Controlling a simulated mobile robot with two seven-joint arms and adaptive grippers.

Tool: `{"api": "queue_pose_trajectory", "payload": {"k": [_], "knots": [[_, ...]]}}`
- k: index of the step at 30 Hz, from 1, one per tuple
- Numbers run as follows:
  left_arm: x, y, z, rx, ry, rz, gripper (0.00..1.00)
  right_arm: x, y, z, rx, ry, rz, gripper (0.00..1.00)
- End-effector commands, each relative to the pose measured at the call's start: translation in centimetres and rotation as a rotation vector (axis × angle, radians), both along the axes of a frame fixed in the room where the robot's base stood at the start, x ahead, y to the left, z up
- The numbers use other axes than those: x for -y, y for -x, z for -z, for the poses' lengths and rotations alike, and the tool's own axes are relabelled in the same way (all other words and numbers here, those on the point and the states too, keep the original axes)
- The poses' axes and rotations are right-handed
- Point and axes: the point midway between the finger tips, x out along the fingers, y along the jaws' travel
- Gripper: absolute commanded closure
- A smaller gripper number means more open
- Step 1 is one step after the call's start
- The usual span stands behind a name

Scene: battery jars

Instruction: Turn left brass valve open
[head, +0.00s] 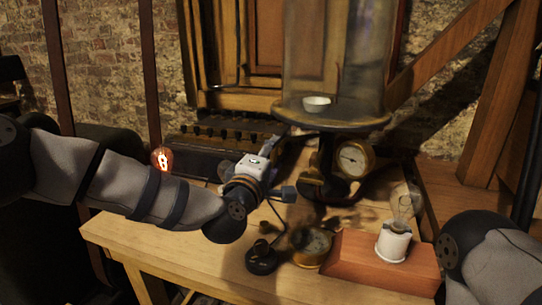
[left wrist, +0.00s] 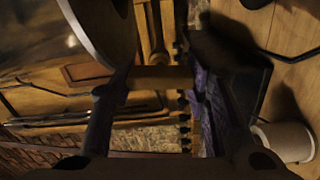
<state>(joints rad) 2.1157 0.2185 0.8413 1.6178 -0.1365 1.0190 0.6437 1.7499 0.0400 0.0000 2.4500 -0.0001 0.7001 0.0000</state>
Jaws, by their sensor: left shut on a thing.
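The left brass valve (head: 312,178) is on the pump stand, below the round plate, left of the gauge. My left gripper (head: 284,193) reaches in from the left beside it, with a dark fingertip showing. In the left wrist view, my gripper's dark fingers (left wrist: 158,88) stand on either side of a short brass-coloured bar (left wrist: 160,77), which I take as the valve's handle; the jaws are shut on it. How far the valve is turned is hard to tell. My right arm shows at the lower right, but its gripper is out of view.
A glass bell jar (head: 340,55) stands on the plate (head: 335,118) with a white dish (head: 316,103) inside. A gauge (head: 354,159), a brass instrument (head: 311,243), a small black device (head: 262,258) and a bulb on a wooden base (head: 360,262) crowd the bench. Its front left is clear.

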Motion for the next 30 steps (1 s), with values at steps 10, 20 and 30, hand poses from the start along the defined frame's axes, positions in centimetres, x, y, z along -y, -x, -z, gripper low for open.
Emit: {"api": "queue_pose_trajectory", "payload": {"k": [10, 20, 30], "knots": [[0.12, 0.07, 0.24, -0.043, 0.122, 0.004, 0.85, 0.0, 0.31, 0.31, -0.011, 0.001, 0.0, 0.6], [0.15, 0.09, 0.16, -0.05, 0.147, 0.005, 0.85, 0.01, 0.35, 0.34, -0.012, 0.0, 0.0, 0.6], [0.14, 0.08, 0.14, -0.05, 0.146, 0.004, 0.37, 0.0, 0.34, 0.34, -0.012, 0.0, 0.0, 0.6]]}}
